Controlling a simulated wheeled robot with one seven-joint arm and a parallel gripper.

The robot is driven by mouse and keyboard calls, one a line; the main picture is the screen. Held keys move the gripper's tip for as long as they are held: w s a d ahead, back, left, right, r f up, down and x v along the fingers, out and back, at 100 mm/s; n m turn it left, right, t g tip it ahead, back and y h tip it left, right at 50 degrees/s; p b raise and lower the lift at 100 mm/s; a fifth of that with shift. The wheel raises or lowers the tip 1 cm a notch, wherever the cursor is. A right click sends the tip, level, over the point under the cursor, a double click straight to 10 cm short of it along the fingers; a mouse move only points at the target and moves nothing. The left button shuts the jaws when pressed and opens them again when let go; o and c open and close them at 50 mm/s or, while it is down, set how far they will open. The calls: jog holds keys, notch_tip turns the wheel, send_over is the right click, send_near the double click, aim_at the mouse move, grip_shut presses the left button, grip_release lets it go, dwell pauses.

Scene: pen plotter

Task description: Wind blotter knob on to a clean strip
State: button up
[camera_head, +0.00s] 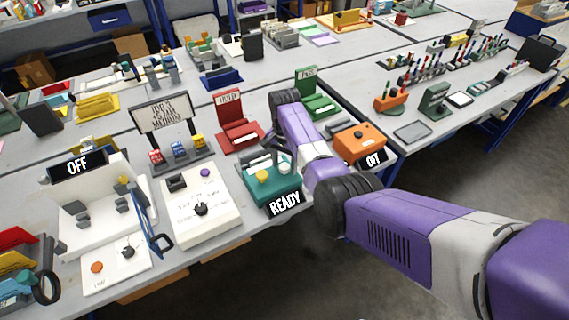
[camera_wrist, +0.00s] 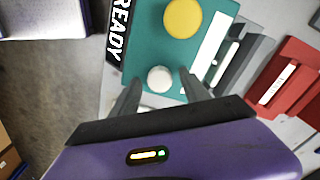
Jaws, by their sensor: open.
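A teal box (camera_head: 273,198) with a READY sign (camera_head: 285,203) stands near the bench's front edge. On its top are a yellow knob (camera_head: 262,177) and a white knob (camera_head: 284,168). In the wrist view the teal box (camera_wrist: 150,45) shows the yellow knob (camera_wrist: 183,18), the white knob (camera_wrist: 160,79) and a white strip (camera_wrist: 212,46). Neither knob has a readable label. My gripper (camera_wrist: 160,84) is open, one finger on each side of the white knob in the picture. I cannot tell whether the fingers touch it or their height above it.
A cream panel (camera_head: 205,222) with a black knob stands to the left. A red HOLD stand (camera_head: 238,134) is behind the teal box. Floor lies beyond the bench's front edge.

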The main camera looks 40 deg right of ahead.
aim_at(284, 166)
jog(key=shift+r+b, duration=0.4)
jog(key=shift+r, duration=3.5)
